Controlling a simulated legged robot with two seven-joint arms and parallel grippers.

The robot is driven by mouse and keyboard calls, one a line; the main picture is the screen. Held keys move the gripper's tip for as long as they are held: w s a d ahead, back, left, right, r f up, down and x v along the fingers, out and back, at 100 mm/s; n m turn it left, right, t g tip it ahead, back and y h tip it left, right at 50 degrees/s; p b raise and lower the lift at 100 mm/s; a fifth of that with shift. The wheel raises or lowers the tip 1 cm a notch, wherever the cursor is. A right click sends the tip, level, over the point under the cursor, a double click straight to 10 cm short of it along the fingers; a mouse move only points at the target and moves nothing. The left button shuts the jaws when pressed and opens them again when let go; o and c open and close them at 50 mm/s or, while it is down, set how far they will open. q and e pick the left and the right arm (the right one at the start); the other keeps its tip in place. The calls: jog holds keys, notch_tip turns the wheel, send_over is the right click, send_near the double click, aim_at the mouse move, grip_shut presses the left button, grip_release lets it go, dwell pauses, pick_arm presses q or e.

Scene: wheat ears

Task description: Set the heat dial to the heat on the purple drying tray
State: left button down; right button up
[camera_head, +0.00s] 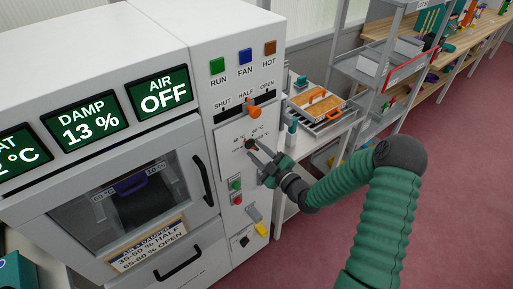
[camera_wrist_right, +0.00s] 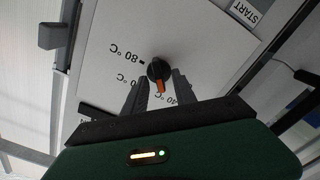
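The heat dial (camera_wrist_right: 158,70) is a black knob with an orange pointer on the dryer's white panel. In the wrist view its pointer points down the picture, and an 80 °C mark sits to its upper left; the other marks are partly hidden. My right gripper (camera_wrist_right: 157,90) is open, with one finger on each side of the dial; I cannot tell whether they touch it. It also shows at the dial in the head view (camera_head: 254,153). The purple drying tray (camera_head: 131,185) is behind the dryer's window, with small labels that are hard to read. My left gripper is not in view.
The dryer front has DAMP 13 % (camera_head: 90,124) and AIR OFF (camera_head: 162,98) displays. An orange damper lever (camera_head: 254,112) sits above the dial. A side table with an orange tray (camera_head: 318,105) stands to the right.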

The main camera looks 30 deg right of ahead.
jog(key=shift+w, duration=0.35)
jog(key=shift+d+f, duration=0.1)
jog(key=shift+d, duration=0.05)
grip_shut()
